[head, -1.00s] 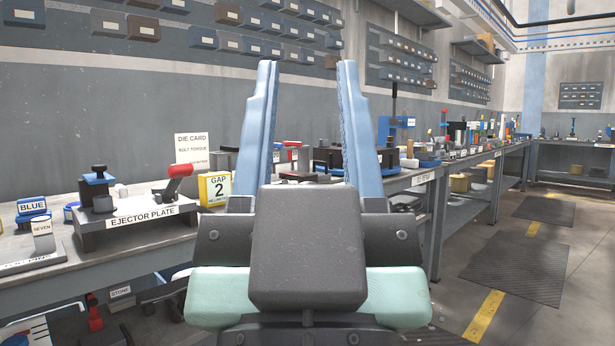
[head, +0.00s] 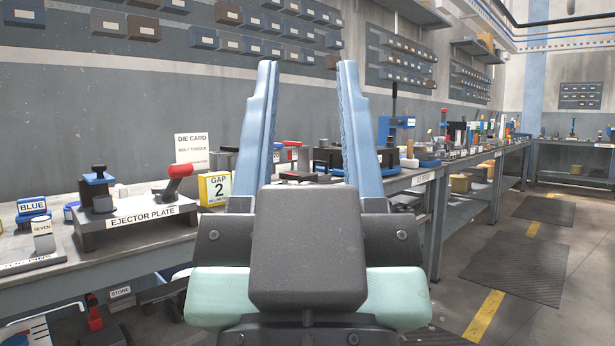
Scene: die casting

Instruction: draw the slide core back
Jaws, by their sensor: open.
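My gripper (head: 306,75) is in the middle of the head view, its two blue fingers upright and well apart with nothing between them. It stands in front of the bench and hides part of it. I cannot pick out the slide core for certain. A dark block assembly with blue parts (head: 330,158) shows on the bench between and behind the fingers, partly hidden. The ejector plate fixture (head: 140,218), with a red-knobbed lever (head: 178,175), sits on the bench at the left, apart from my gripper.
The long grey bench (head: 100,270) runs from the left front to the back right. On it are a yellow "GAP 2" block (head: 215,188), a white die card (head: 192,150) and a blue press-like device (head: 397,125). The floor at the right is open, with dark mats (head: 515,268).

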